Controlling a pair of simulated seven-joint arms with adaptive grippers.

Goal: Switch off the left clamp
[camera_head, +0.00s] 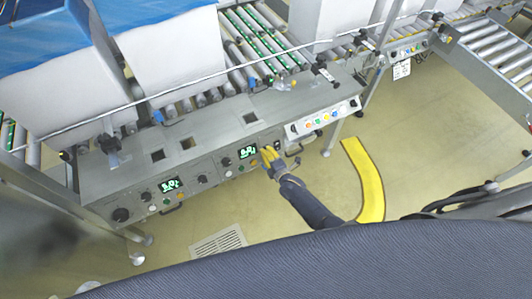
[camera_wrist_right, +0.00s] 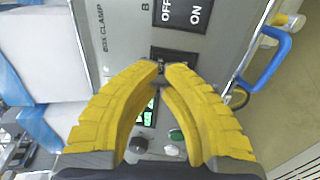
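The grey control panel (camera_head: 215,178) has two sections with green displays, a left one (camera_head: 170,185) and a right one (camera_head: 248,151). My right gripper (camera_head: 268,156) is at the right section, just right of its display. In the right wrist view its yellow fingertips (camera_wrist_right: 162,66) are together, with nothing seen held. A black OFF/ON switch (camera_wrist_right: 181,13) beside the words BOX CLAMP lies beyond the tips. Another dark switch (camera_wrist_right: 176,55) is right at the tips, partly hidden; contact cannot be told. Which switch is the left clamp's cannot be told. My left gripper is not in view.
Coloured buttons sit on a white box (camera_head: 322,119) at the panel's right end. A blue handle (camera_wrist_right: 268,60) projects beside the switches. White boxes (camera_head: 175,62) stand behind, near a roller conveyor (camera_head: 262,36). The floor in front is clear, with a yellow strip (camera_head: 366,180).

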